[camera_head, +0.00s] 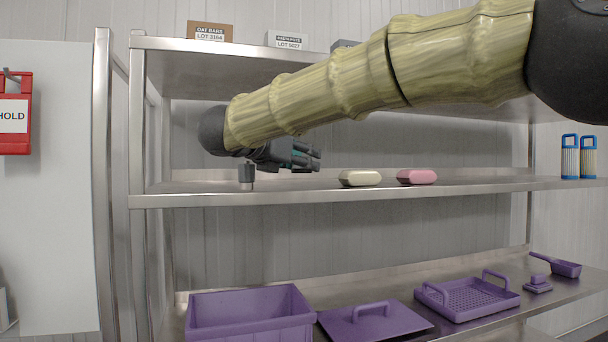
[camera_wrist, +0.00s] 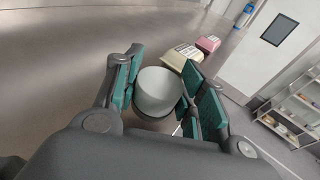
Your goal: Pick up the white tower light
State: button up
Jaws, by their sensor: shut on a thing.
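The white tower light (camera_wrist: 158,88) shows in the wrist view as a pale round cylinder between the teal finger pads, with a darker band at its lower edge. My gripper (camera_wrist: 163,92) is shut on it, one pad on each side. In the head view my gripper (camera_head: 303,156) is at the left part of the middle shelf, just above its surface. There I cannot make out the tower light behind the fingers. Whether it touches the shelf is not clear.
A small grey cylindrical piece (camera_head: 247,177) shows at the middle shelf's (camera_head: 480,187) front edge. A cream block (camera_head: 360,178) and a pink block (camera_head: 416,177) lie to the right. Blue-capped filters (camera_head: 570,157) stand farther right. The lower shelf holds a purple bin (camera_head: 250,318) and other purple items.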

jog(key=s+a+b, duration=0.2)
jog(key=s, duration=0.5)
jog(key=s+a+r+b, duration=0.1)
jog(key=s+a+b, duration=0.2)
jog(key=s, duration=0.4)
jog(key=shift+a+r, duration=0.25)
jog(key=shift+a, duration=0.1)
